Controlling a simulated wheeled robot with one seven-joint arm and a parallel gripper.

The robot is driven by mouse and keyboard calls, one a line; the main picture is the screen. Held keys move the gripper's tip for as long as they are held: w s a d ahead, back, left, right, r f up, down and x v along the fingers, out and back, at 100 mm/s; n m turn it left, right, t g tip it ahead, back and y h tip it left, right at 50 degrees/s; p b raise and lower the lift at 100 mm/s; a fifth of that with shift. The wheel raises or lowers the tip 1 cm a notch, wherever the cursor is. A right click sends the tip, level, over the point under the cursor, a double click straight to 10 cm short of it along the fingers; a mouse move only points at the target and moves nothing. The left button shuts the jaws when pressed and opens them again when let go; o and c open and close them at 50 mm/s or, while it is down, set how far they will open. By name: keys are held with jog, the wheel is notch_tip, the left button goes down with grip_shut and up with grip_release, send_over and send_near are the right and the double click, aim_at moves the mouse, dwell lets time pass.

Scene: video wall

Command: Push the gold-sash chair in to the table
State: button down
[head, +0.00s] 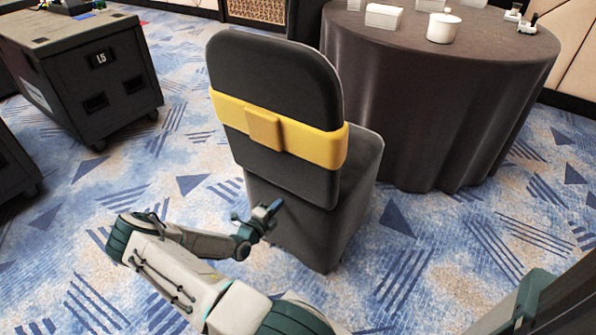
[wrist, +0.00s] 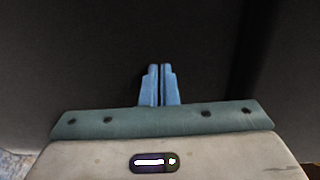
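The gold-sash chair (head: 285,185) is dark, with a yellow band (head: 315,143) and knot across its back. It stands upright with its back toward me, just left of the round table (head: 400,110) with a dark floor-length cloth. My gripper (head: 275,206) is low behind the chair, at the lower part of its back. In the wrist view, the blue fingers (wrist: 160,84) are together with nothing visible between them, facing the dark chair cover (wrist: 90,60). I cannot tell whether the fingertips touch the cover.
A white tub (head: 443,28) and white boxes (head: 383,16) stand on the table. Another dark chair partly shows behind the gold-sash chair. Dark wheeled cases (head: 80,75) stand at the left. Patterned blue carpet (head: 190,165) is open between the cases and the chair.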

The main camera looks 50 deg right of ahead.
aim_at(275, 173)
jog(key=shift+w+d+b, duration=0.55)
jog(key=shift+d+b, duration=0.95)
jog(key=shift+d, duration=6.5)
jog(key=a+p, duration=0.4)
jog(key=a, duration=0.6)
jog(key=shift+s, duration=0.35)
